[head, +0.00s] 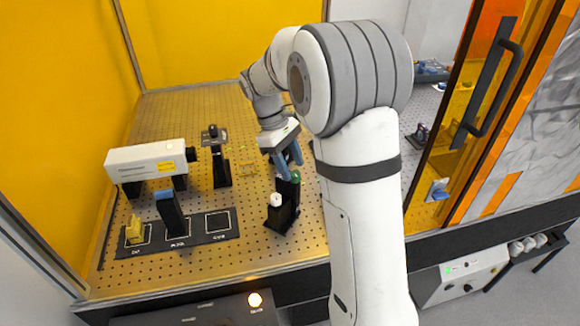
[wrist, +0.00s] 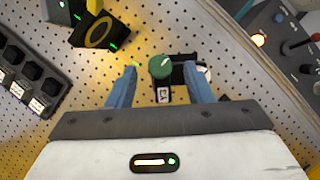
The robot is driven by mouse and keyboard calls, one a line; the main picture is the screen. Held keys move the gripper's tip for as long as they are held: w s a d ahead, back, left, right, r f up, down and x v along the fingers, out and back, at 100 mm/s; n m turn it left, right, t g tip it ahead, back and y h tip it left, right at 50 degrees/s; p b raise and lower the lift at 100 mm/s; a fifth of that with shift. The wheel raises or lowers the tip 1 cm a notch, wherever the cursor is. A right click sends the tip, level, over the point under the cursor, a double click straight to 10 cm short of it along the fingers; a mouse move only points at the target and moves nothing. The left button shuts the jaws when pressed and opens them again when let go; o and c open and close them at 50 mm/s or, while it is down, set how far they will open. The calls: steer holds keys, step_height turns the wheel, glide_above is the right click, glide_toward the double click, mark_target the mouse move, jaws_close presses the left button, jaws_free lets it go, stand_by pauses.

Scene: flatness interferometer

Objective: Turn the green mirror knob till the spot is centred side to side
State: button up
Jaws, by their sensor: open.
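The green mirror knob (wrist: 161,66) shows in the wrist view as a round green cap with a pale line across it. It also shows in the head view (head: 295,176), on top of a black mount (head: 285,212). My gripper (wrist: 160,76) is open, with one blue finger on each side of the knob and a gap beside it. In the head view my gripper (head: 287,165) points down at the knob. I cannot tell whether either finger touches it. A white knob (head: 276,199) sits lower on the same mount. I cannot make out a spot on any screen.
A white laser-like box (head: 145,162) and a black post device (head: 217,160) stand to the left on the perforated bench. A black tray (head: 200,239) with marked squares holds a yellow piece (head: 134,230) and a blue-topped block (head: 172,212). A lit button (head: 255,300) is at the front edge.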

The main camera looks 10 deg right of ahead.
steer(key=shift+x, duration=0.95)
steer(key=shift+c, duration=0.5)
